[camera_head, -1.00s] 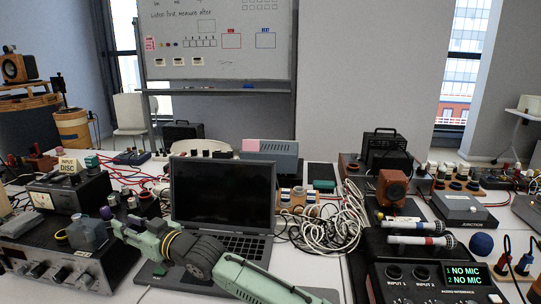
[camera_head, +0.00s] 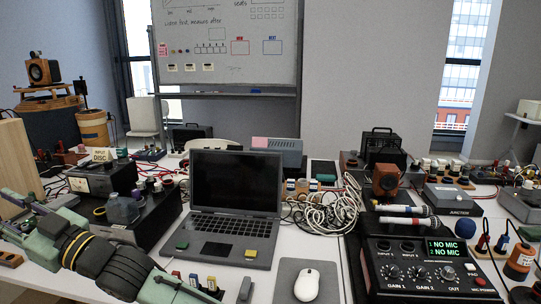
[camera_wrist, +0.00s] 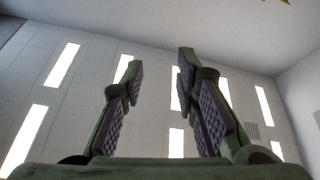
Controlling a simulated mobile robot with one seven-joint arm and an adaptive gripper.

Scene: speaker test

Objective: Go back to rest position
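My gripper (camera_wrist: 158,85) is open and empty in the wrist view. Its two green fingers with dark ridged pads stand apart, pointing at the ceiling and its long lamps. In the head view my green and black arm lies across the lower left, over the left front of the table.
An open laptop (camera_head: 233,205) stands mid-table. A white mouse (camera_head: 307,284) lies on a grey pad to its right. An audio interface (camera_head: 420,265) with two microphones is at the right. A wooden panel (camera_head: 16,165) stands at the left edge. Cables (camera_head: 330,205) cover the back middle.

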